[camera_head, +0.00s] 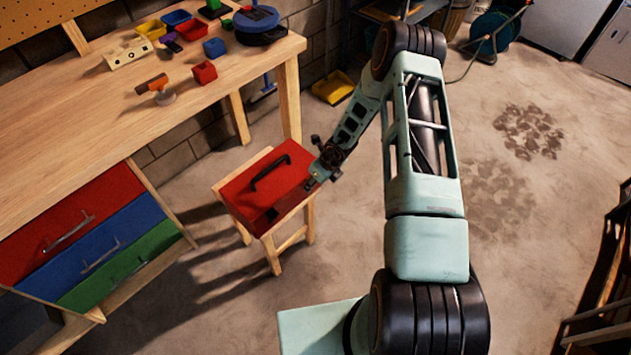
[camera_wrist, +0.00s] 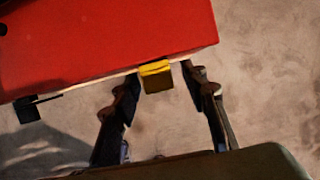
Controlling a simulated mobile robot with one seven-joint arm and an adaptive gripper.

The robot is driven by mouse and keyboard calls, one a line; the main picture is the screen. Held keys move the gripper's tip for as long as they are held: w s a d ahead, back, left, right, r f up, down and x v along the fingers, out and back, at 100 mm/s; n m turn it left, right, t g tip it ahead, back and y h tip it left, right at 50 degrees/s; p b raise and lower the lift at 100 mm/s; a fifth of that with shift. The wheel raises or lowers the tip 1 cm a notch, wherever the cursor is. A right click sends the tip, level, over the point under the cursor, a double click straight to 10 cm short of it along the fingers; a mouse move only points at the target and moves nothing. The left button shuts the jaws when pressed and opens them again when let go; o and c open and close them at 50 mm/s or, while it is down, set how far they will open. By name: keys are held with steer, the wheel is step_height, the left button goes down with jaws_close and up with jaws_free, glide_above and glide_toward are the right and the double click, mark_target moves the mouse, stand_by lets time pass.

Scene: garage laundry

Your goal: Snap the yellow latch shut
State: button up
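The red toolbox (camera_head: 254,191), with a black handle on its lid, sits on a small wooden stool. In the wrist view the red box (camera_wrist: 100,40) fills the upper left. The yellow latch (camera_wrist: 156,70) sticks out from the box's near edge; whether it is up or down is unclear. In the head view my gripper (camera_head: 318,178) is at the right side of the box and I cannot make out the latch. In the wrist view my gripper (camera_wrist: 160,76) is open, with one finger on each side of the latch and a gap to both.
A dark latch-like part (camera_wrist: 27,108) shows farther left along the same edge. The wooden stool (camera_head: 305,224) stands beside a workbench (camera_head: 90,110) with blocks, bins and a hammer on it. The concrete floor to the right is open.

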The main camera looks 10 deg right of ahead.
steer(key=v, duration=1.2)
stand_by(0.6)
